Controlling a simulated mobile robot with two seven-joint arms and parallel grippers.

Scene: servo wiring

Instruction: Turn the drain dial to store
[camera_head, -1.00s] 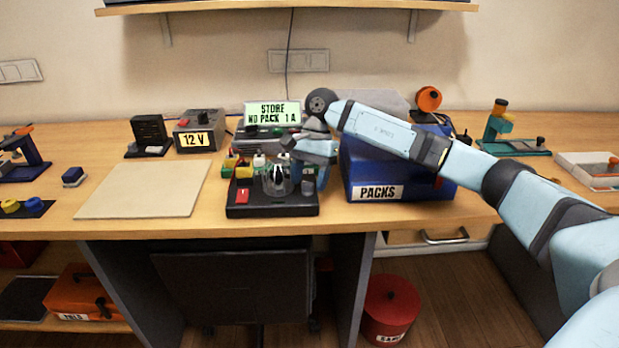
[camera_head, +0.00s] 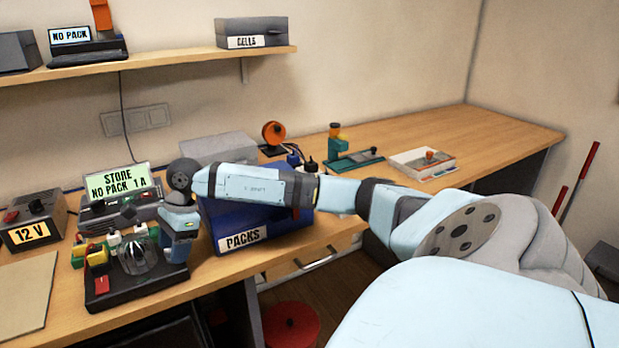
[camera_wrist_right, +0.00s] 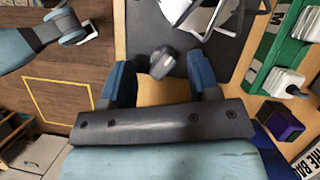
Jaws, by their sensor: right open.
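The display (camera_head: 115,186) reads "STORE", "NO PACK 1 A". In front of it is a black board (camera_head: 130,294) with a clear dome (camera_head: 136,256) and a red part (camera_head: 102,284). My right gripper (camera_head: 177,252) points down at the board's right side; the head view hides what is under it. In the right wrist view the gripper (camera_wrist_right: 161,80) is open. A dark grey knob (camera_wrist_right: 162,60), seemingly the drain dial, sits between or just beyond its fingertips on the black board. I cannot tell whether they touch.
A blue "PACKS" box (camera_head: 225,222) stands close to the right of the board, under my right arm. Coloured connectors (camera_head: 98,258) stand along the board's back. A 12 V supply (camera_head: 36,222) and beige mat (camera_head: 22,300) are at left. The far right tabletop is mostly clear.

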